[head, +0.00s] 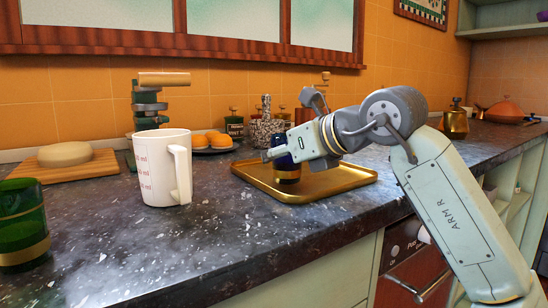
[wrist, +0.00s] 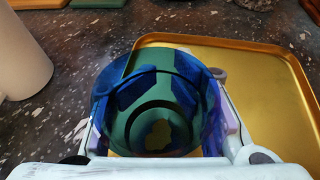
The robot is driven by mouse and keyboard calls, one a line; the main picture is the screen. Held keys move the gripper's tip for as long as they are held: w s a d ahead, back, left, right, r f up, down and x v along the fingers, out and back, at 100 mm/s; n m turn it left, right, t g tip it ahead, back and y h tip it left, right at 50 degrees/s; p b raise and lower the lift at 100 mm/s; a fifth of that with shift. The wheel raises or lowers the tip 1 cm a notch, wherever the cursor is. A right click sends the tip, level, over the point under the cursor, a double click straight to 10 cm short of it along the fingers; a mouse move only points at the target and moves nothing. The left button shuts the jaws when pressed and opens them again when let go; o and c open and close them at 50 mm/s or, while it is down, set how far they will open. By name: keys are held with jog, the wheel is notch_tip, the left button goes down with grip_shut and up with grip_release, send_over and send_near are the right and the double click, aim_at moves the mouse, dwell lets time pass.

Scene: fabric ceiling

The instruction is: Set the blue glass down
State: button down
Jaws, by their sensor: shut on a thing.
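The blue glass (head: 287,172) is dark blue with a gold band near its base. It is upright over the left part of the gold tray (head: 345,184). I cannot tell whether its base touches the tray. My gripper (head: 278,152) is shut on the glass, with its fingers at the glass's sides. In the wrist view I look down into the open mouth of the glass (wrist: 160,85), between the fingers. The tray's bare floor (wrist: 262,85) shows to the right of it.
A white measuring jug (head: 160,170) stands left of the tray. A green glass (head: 22,225) is at the far left. Behind are a board (head: 90,168) with a round item, a plate of orange items (head: 212,142) and several jars. The tray's right part is clear.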

jog(key=shift+f, duration=0.2)
jog(key=c, duration=1)
grip_release()
jog(key=shift+r, duration=0.1)
jog(key=shift+r, duration=0.25)
jog(key=p+v, duration=0.1)
jog(key=v, duration=1.1)
jog(key=shift+f, duration=0.1)
